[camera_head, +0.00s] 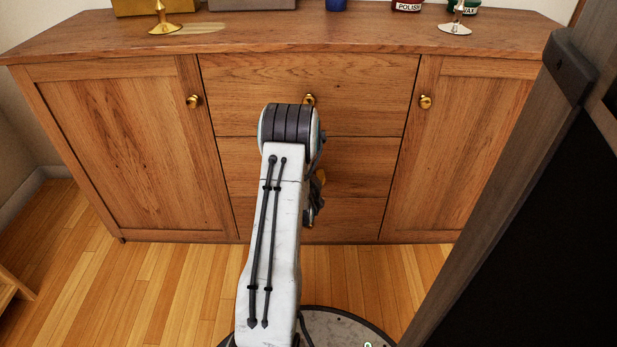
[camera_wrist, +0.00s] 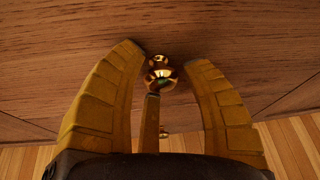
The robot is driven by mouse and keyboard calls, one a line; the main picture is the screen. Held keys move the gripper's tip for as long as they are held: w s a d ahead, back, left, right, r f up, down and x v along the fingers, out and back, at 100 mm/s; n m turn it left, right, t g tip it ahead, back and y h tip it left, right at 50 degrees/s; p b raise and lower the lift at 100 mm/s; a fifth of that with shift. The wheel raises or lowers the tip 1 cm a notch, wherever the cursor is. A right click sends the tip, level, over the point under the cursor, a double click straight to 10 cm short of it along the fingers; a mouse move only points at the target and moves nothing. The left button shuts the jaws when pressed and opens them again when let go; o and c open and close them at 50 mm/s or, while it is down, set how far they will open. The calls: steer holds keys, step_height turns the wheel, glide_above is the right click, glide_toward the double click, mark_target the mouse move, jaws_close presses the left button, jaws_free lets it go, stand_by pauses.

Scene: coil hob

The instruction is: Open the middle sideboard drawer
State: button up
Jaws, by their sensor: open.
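The middle drawer (camera_head: 355,167) of the wooden sideboard is shut, its front flush with the drawers above and below. Its knob is hidden behind my arm in the head view. In the wrist view, a round brass knob (camera_wrist: 160,76) stands on a wooden front, between the yellow fingers of my gripper (camera_wrist: 168,60). The fingers are open, spread to either side of the knob, with clear gaps. A little of my gripper (camera_head: 318,180) shows beside my arm in the head view, in front of the middle drawer.
The top drawer (camera_head: 365,85) has a brass knob (camera_head: 309,99). Cupboard doors flank the drawers on the left (camera_head: 125,150) and right (camera_head: 460,150). Candlestick-like stands and jars sit on top. A dark-panelled piece (camera_head: 530,200) blocks the right front. Wooden floor (camera_head: 150,290) is clear at left.

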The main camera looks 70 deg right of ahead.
stand_by(0.3)
jaws_close()
stand_by(0.3)
